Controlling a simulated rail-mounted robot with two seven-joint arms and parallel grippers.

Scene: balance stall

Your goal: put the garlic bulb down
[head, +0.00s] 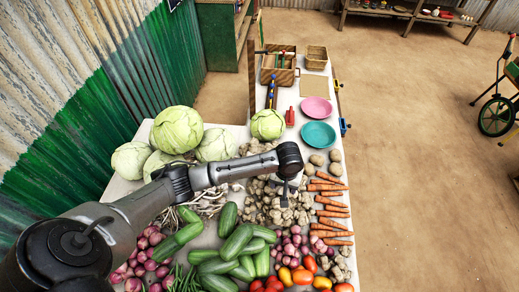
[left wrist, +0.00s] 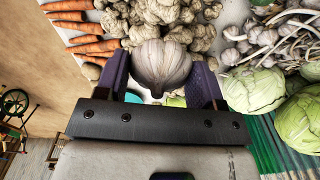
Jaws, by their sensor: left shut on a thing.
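My left gripper (left wrist: 162,80) has its dark fingers on either side of a pale garlic bulb (left wrist: 162,60) and is shut on it in the left wrist view. In the head view, my left gripper (head: 284,195) points down over a heap of knobbly beige roots (head: 258,205). The bulb cannot be made out there, hidden by the wrist or lost against the heap. In the left wrist view, I cannot tell whether the bulb touches the roots behind it (left wrist: 115,20). My right gripper is not in view.
Carrots (head: 330,215) lie right of the roots, and garlic with stalks (head: 205,203) lies to the left. Cabbages (head: 177,130) stand behind. A teal bowl (head: 318,134) and a pink bowl (head: 316,109) stand farther back. Cucumbers (head: 238,241) and tomatoes (head: 302,277) fill the front.

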